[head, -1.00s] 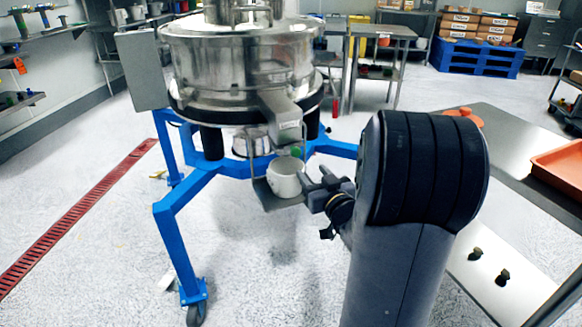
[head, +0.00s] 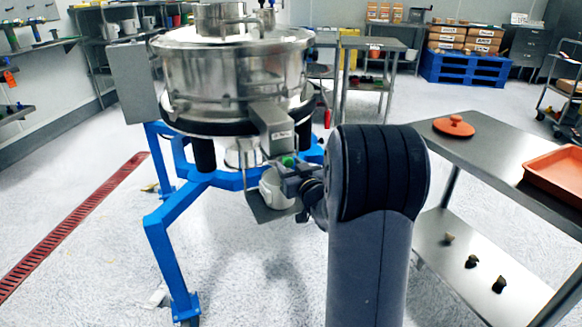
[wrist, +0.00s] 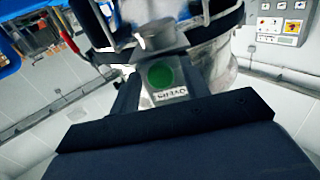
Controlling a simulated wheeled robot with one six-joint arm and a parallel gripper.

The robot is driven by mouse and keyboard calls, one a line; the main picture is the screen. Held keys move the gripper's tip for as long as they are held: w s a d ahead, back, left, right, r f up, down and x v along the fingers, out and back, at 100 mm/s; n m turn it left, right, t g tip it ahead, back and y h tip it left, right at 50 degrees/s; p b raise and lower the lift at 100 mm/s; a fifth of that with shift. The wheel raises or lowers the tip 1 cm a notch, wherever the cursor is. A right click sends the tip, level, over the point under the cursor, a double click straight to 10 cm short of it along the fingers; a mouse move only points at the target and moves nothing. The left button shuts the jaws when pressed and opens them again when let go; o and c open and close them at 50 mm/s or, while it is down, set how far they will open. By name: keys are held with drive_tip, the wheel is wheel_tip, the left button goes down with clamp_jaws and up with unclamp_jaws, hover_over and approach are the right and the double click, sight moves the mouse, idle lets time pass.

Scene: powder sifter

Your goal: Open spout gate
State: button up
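The round steel sifter (head: 232,75) stands on a blue frame. Its boxy spout (head: 270,120) points down toward me at the front right. A green piece (head: 288,162) shows just below the spout mouth. In the wrist view a green disc (wrist: 160,76) sits above a white label that seems to read "OVERS". A white pot (head: 275,188) rests on a small shelf under the spout. My gripper (head: 291,172) is beside the green piece, close to the pot's upper right. Its fingers look apart, with the green disc between them in the wrist view; contact cannot be told.
A steel table (head: 480,150) with an orange lid (head: 453,126) and an orange tray (head: 560,172) stands at the right. Several small dark pieces lie on its lower shelf (head: 450,275). A blue frame leg (head: 170,260) reaches forward at left. Floor on the left is open.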

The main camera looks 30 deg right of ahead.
clamp_jaws()
idle(0.3)
drive_tip(key=s, duration=0.5)
drive_tip(key=shift+s+a+b, duration=0.1)
drive_tip(key=shift+s+b, duration=0.1)
drive_tip(key=shift+b, duration=0.15)
drive_tip(key=shift+o, duration=0.7)
unclamp_jaws()
drive_tip(key=s+p, duration=0.1)
drive_tip(key=s, duration=0.9)
drive_tip(key=shift+s+a+p, duration=0.2)
drive_tip(key=shift+s+p, duration=0.1)
drive_tip(key=shift+s, duration=0.1)
